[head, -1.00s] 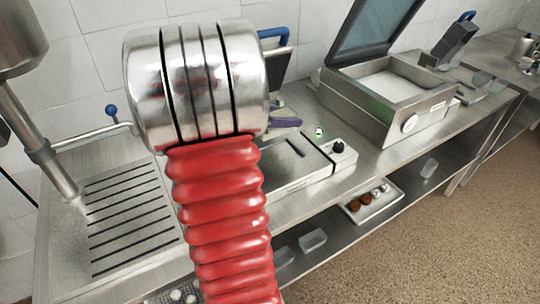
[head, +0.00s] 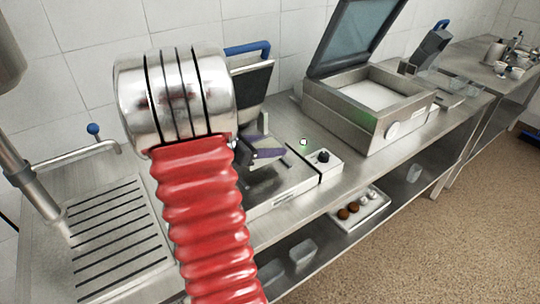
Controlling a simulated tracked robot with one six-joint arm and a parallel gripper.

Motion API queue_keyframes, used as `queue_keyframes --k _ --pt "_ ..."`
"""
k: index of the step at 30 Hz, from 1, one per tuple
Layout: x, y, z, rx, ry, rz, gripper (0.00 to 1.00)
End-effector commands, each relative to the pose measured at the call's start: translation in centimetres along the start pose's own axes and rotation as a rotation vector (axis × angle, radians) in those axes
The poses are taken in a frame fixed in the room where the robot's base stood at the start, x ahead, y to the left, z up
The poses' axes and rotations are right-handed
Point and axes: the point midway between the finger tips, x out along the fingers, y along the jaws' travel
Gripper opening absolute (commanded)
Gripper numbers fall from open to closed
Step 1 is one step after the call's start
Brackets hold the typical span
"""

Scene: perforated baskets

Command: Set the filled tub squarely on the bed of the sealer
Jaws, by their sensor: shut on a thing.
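The sealer stands on the steel counter behind my arm. Its lid is raised, with a blue handle (head: 248,48) on top. Its control box (head: 322,161) has a black knob, and a green light shows beside it. My gripper (head: 262,153) shows only in part past the red sleeve of my arm, with purple and dark parts over the sealer's flat steel bed (head: 282,195). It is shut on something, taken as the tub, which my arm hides. I cannot tell the tub's contents, its tilt, or whether it touches the bed.
A chamber machine (head: 345,122) with a raised glass lid stands to the right. A slotted drain plate (head: 117,238) and a blue-knobbed tap are at the left. The lower shelf holds clear tubs (head: 303,254) and a white tray (head: 361,217) of small items. Counter between the machines is mostly clear.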

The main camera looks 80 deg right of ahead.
Motion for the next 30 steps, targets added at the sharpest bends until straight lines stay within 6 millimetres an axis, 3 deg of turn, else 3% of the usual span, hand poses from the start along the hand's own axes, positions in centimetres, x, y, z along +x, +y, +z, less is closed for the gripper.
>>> queue_keyframes --k 7,17,28,29,30 --pt "0.0 0.1 -0.2 -0.001 -0.001 0.001 0.15" --pt "1.3 0.1 -3.3 -0.001 -0.001 0.002 0.15" --pt "1.4 0.1 -3.6 0.0 -0.001 0.003 0.15" --pt "1.4 0.1 -3.6 -0.001 0.0 0.003 0.49" --pt "1.4 0.1 -3.6 0.0 0.0 0.003 0.52"
